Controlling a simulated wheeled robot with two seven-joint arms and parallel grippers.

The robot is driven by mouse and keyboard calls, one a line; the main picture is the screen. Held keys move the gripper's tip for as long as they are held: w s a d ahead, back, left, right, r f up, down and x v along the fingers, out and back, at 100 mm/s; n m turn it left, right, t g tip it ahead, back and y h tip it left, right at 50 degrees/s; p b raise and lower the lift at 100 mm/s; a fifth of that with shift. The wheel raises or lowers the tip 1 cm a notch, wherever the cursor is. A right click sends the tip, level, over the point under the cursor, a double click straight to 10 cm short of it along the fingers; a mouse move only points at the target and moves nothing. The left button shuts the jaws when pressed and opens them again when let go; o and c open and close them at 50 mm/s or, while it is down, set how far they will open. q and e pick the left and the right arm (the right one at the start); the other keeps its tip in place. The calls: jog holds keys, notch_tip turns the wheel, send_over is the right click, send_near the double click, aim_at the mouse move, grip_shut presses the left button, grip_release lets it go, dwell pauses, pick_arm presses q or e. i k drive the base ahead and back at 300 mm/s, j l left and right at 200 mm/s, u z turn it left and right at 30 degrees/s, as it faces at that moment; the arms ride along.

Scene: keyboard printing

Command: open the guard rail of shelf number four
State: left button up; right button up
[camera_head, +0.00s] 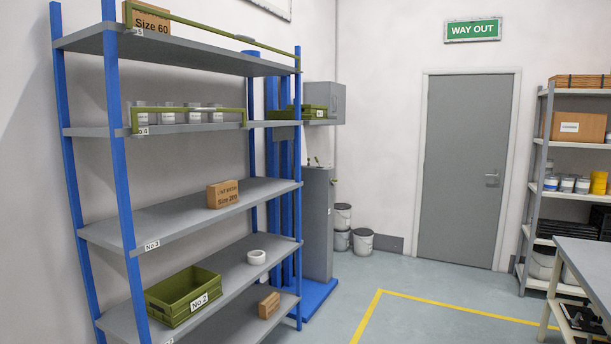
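Shelf number four (88,131) is the grey board below the top one on the blue-post rack, with a "No.4" label near its left front. Its guard rail (190,109) is a thin olive-green bar that runs along the front edge, with short upright ends. It stands raised in front of several grey containers (167,117) on the shelf. Neither of my grippers shows in the head view.
Above it, the top shelf (90,40) has its own green rail (220,33) and a "Size 60" box (147,18). Floor right of the rack (345,305) is clear.

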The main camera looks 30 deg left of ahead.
aim_at(135, 109)
jog(key=i+u, duration=0.3)
jog(key=i, duration=0.3)
jog(key=i+l+u, duration=0.1)
jog(key=i+u, duration=0.2)
jog(key=i, duration=0.25)
jog(key=i+l+u, duration=0.3)
jog(key=i, duration=0.25)
